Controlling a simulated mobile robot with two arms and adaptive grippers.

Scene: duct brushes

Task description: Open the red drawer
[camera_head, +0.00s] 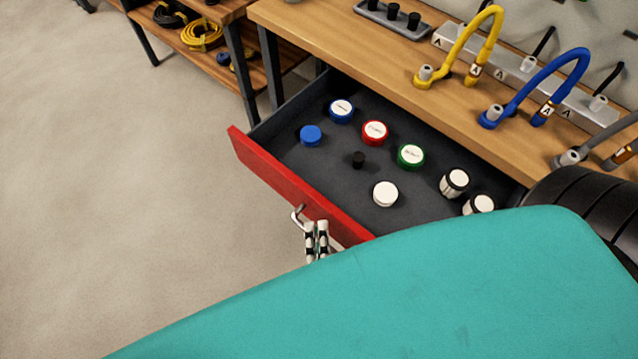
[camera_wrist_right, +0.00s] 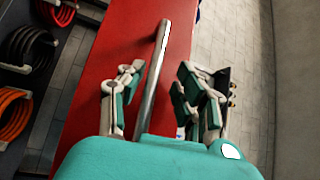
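The red drawer (camera_head: 285,182) stands pulled well out from under the wooden workbench, and its dark inside shows. Its metal bar handle (camera_head: 298,215) is on the red front; the handle (camera_wrist_right: 154,85) also shows in the right wrist view, against the red panel (camera_wrist_right: 105,75). My right gripper (camera_head: 316,228) is at the handle. In the right wrist view its two fingers (camera_wrist_right: 160,85) are apart, one on each side of the bar, with gaps visible, so it is open around the handle. My left gripper is not in view.
Inside the drawer are several jars and caps, including a red-lidded one (camera_head: 375,132) and a white one (camera_head: 385,193). The workbench top (camera_head: 340,45) holds yellow (camera_head: 462,45) and blue (camera_head: 540,85) hoses. A low shelf stands at upper left. The floor (camera_head: 120,200) at left is clear.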

